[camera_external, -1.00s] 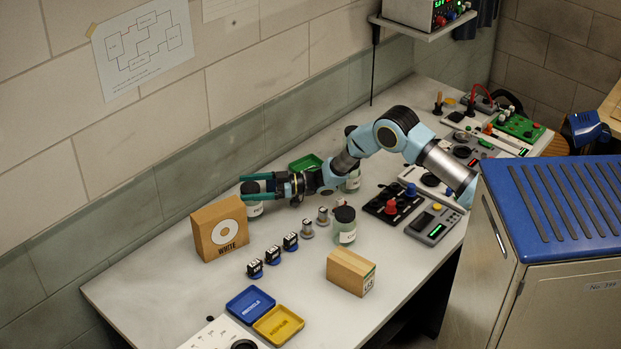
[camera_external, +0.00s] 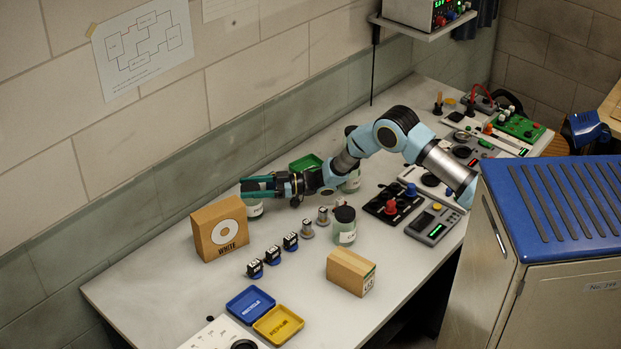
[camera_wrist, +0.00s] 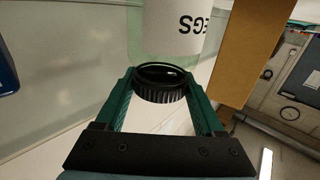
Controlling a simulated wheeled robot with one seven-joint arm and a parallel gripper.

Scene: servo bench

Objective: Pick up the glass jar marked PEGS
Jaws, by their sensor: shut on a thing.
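The glass jar marked PEGS (camera_wrist: 172,28) shows in the wrist view with "EGS" of its label readable, upside down. Its ribbed black lid (camera_wrist: 160,90) sits between the two green fingers of my gripper (camera_wrist: 157,76), which is shut on it. In the external view my gripper (camera_external: 258,187) reaches in level at the lid, and the jar's pale lower part (camera_external: 254,209) shows just below the fingers. The jar looks upright; whether its base touches the bench cannot be told.
A WHITE box (camera_external: 219,231) stands close beside the jar. Two other black-lidded jars stand on the bench, one in front of my arm (camera_external: 345,236) and one behind it (camera_external: 352,184).

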